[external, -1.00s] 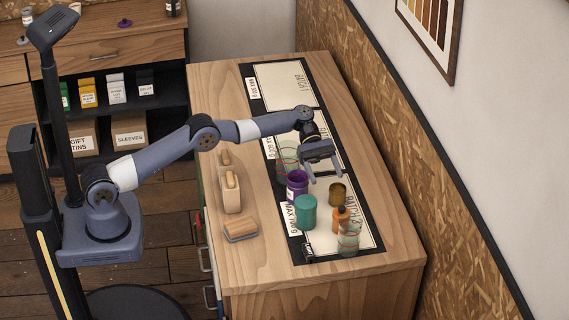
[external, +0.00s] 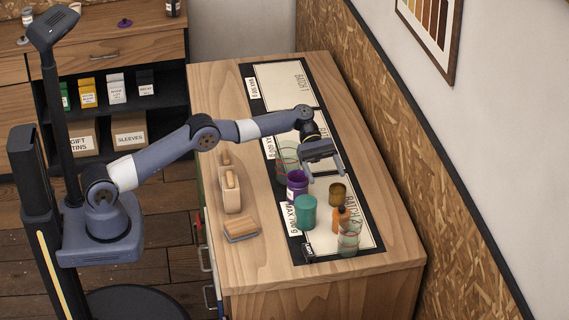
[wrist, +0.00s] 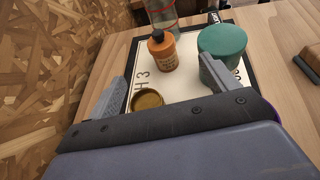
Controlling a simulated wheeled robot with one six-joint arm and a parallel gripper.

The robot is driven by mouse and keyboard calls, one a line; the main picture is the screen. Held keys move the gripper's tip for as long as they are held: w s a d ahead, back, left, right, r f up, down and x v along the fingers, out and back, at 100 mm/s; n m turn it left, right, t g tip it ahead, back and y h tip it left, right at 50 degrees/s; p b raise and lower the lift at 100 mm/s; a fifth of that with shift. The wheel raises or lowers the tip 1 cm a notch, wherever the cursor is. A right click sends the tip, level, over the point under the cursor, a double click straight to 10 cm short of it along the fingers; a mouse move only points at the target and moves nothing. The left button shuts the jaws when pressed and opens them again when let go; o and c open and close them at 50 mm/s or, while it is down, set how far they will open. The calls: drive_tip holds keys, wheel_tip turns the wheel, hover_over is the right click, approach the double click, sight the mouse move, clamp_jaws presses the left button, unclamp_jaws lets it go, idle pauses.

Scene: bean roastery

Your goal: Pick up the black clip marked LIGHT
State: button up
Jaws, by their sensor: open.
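The black clip (external: 308,251) with a pale label lies at the front left edge of the near batch mat, in front of the teal canister. My gripper (external: 325,178) is open and empty above the mat, behind the teal canister and well away from the clip. In the wrist view my gripper (wrist: 164,87) has its fingers apart, with the canister and an orange bottle beyond them.
The teal canister (external: 305,212), purple jar (external: 297,188), brown jar (external: 338,194), orange bottle (external: 340,220) and a clear glass (external: 348,242) crowd the near mat. Another glass (external: 287,165) stands behind. The far mat (external: 285,85) is clear.

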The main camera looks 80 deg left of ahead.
wheel_tip(320, 180, up, 5)
drive_tip(key=w+d+r+n+t+y, duration=0.1)
drive_tip(key=d+n+t+y, duration=0.55)
drive_tip(key=d, duration=1.85)
drive_tip(key=s+a+f+n+t+y+p, duration=0.15)
drive_tip(key=s+n+t+y, duration=0.55)
drive_tip(key=s, duration=1.5)
drive_tip(key=n+g, duration=0.3)
approach(305, 251)
drive_tip(key=shift+s+r+t+y, duration=0.2)
drive_tip(key=shift+s+t+y, duration=0.05)
drive_tip(key=shift+s, duration=0.05)
drive_tip(key=shift+w+f, duration=0.1)
drive_tip(key=shift+f, duration=0.25)
drive_tip(key=shift+p+x, duration=1.4)
drive_tip(key=shift+x, duration=4)
drive_tip(key=shift+d+f, duration=0.1)
